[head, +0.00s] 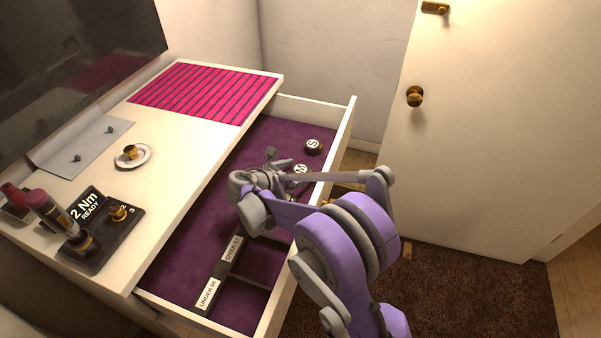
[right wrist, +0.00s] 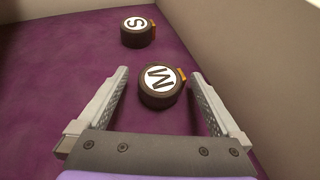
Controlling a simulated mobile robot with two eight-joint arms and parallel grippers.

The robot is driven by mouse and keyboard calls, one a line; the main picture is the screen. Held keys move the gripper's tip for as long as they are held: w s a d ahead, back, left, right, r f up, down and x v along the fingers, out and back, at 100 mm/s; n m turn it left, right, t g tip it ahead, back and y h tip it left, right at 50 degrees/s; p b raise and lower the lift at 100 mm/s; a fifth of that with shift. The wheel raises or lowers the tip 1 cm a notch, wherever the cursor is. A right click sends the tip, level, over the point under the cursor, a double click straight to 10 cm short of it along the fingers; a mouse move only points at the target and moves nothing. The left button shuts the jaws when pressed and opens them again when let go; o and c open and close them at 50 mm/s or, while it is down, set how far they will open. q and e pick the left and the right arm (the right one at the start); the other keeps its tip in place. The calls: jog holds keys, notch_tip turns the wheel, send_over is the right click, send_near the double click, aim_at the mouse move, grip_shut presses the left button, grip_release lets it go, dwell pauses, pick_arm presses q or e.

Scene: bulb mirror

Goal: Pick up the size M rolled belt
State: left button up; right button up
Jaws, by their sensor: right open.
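The size M rolled belt (right wrist: 162,98) is a dark brown roll with a white disc marked M on top. It lies flat on the purple drawer floor. In the head view the M belt (head: 301,169) is partly hidden by my right gripper (head: 282,160). In the right wrist view my right gripper (right wrist: 165,95) is open, with one finger on each side of the M belt. I cannot tell whether either finger touches it. My left gripper is in neither view.
A rolled belt marked S (head: 313,146) lies farther back in the open drawer (head: 190,231); it also shows in the right wrist view (right wrist: 137,32). The drawer's wall (head: 340,140) runs close on the right. A labelled divider (head: 222,275) stands at the front.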

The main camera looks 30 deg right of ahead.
jog(key=c, duration=1.5)
jog(key=shift+r, duration=0.1)
jog(key=shift+c, duration=0.2)
